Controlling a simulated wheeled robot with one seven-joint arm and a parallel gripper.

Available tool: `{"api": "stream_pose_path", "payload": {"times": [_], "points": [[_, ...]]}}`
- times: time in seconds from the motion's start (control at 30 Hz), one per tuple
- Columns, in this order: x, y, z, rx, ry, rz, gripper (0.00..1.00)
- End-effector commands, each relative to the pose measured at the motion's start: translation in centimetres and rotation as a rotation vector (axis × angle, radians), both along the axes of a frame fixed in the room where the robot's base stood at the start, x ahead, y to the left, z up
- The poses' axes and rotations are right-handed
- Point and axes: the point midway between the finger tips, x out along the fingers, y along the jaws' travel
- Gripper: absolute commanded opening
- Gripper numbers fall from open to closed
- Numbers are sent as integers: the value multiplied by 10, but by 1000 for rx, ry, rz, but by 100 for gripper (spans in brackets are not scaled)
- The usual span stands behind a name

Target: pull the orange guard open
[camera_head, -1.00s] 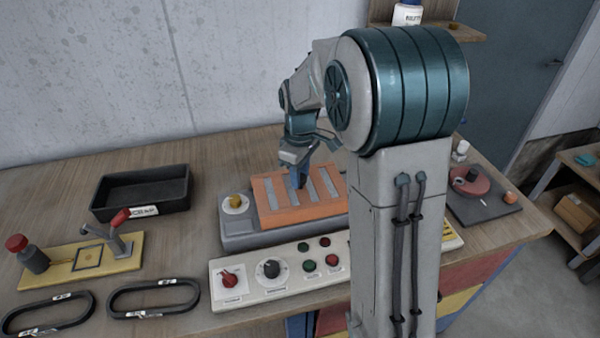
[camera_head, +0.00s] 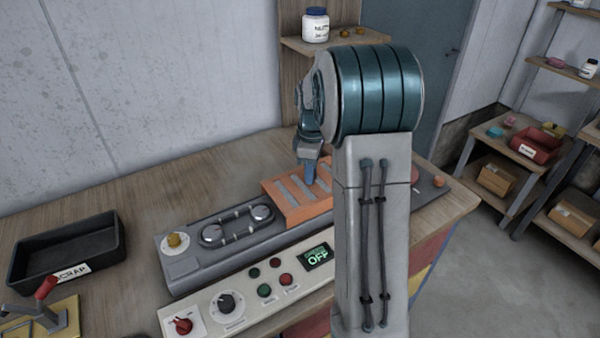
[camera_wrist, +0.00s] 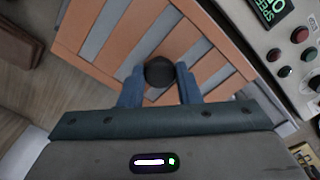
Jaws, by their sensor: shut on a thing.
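The orange guard (camera_head: 281,200) is a slatted cover with grey gaps, on the right part of a grey machine base (camera_head: 190,262). Left of it, an oval track with two round metal discs (camera_head: 237,224) lies uncovered on the base. My gripper (camera_head: 310,178) reaches down onto the guard. In the wrist view, my gripper (camera_wrist: 160,78) has its blue fingers on either side of a dark round knob (camera_wrist: 160,71) on the guard (camera_wrist: 113,58), shut on it. My arm hides the guard's right end in the head view.
A control panel (camera_head: 245,296) with knobs, buttons and a display reading OFF runs along the front of the base. A black scrap tray (camera_head: 65,250) stands at left. A reddish round thing and an orange knob (camera_head: 439,181) are at right.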

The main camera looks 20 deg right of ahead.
Motion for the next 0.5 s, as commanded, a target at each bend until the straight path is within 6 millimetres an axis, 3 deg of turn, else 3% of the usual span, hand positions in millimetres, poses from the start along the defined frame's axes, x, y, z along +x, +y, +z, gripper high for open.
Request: {"api": "stream_pose_path", "payload": {"times": [0.37, 0.4, 0.43, 0.5], "points": [[1, -2, 1, -1, -4, -4, 0], [1, -2, 1, 0, -5, -4, 41], [1, -2, 1, -1, -4, -4, 50], [1, -2, 1, -1, -4, -3, 52]]}}
